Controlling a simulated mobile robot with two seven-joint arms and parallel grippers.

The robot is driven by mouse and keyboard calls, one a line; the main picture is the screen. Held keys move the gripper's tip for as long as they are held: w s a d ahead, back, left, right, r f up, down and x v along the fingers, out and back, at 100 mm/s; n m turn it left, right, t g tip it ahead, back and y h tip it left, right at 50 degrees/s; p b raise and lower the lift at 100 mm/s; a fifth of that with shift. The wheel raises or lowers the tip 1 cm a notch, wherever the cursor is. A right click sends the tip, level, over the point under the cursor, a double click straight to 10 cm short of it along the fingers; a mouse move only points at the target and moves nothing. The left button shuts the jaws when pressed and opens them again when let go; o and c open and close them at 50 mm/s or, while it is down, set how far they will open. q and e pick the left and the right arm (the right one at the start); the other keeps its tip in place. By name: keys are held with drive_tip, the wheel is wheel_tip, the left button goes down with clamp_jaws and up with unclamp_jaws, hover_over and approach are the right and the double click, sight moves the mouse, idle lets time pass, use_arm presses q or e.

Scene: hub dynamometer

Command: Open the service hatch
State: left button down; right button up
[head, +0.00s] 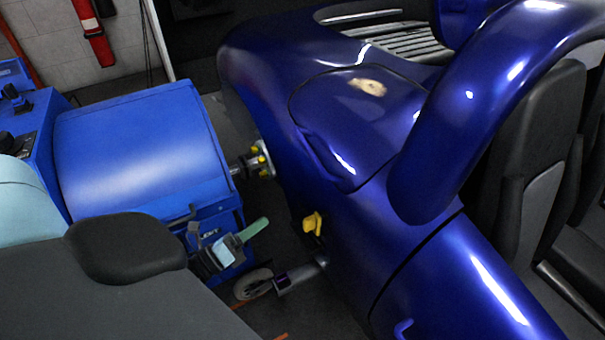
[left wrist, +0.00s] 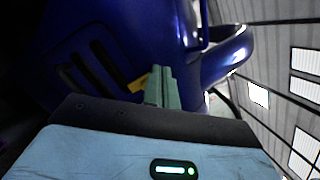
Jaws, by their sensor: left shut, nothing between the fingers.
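The service hatch seems to be the outlined rounded panel (head: 340,125) on the glossy blue car body; it lies flush and looks closed. A yellow handle-like piece (head: 313,222) sticks out of the car's side below it. My left gripper (head: 262,223) is shut and empty, its green fingers pointing at the car a little left of the yellow piece, apparently apart from it. In the left wrist view the shut fingers (left wrist: 161,75) stand before the blue body (left wrist: 95,50), with a yellow bit (left wrist: 138,83) just left of them. My right gripper is not in view.
A blue dynamometer unit (head: 140,145) stands left of the car, joined to its hub by a shaft with yellow bolts (head: 258,160). A small wheel (head: 253,284) is on the floor below my gripper. Black seats (head: 535,150) are at the right. The gap between is narrow.

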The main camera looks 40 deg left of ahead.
use_arm(q)
drive_tip(key=w+a+r+m+h+b, duration=0.1)
drive_tip(key=w+a+m+h+b, duration=0.2)
drive_tip(key=m, duration=0.6)
drive_tip(key=w+a+m+h+b, duration=0.1)
drive_tip(key=w+m+h+b, duration=0.2)
drive_tip(key=m+h+b, duration=0.4)
drive_tip(key=w+d+r+m+y+p, duration=0.1)
drive_tip(key=w+d+r+p, duration=0.2)
drive_tip(key=w+d+r, duration=0.2)
wheel_tip(320, 180, up, 5)
drive_tip(key=shift+w+d+f+t+y, duration=0.2)
drive_tip(key=shift+w+d+t+y, duration=0.15)
drive_tip(key=shift+w, duration=0.85)
drive_tip(key=shift+p, duration=0.3)
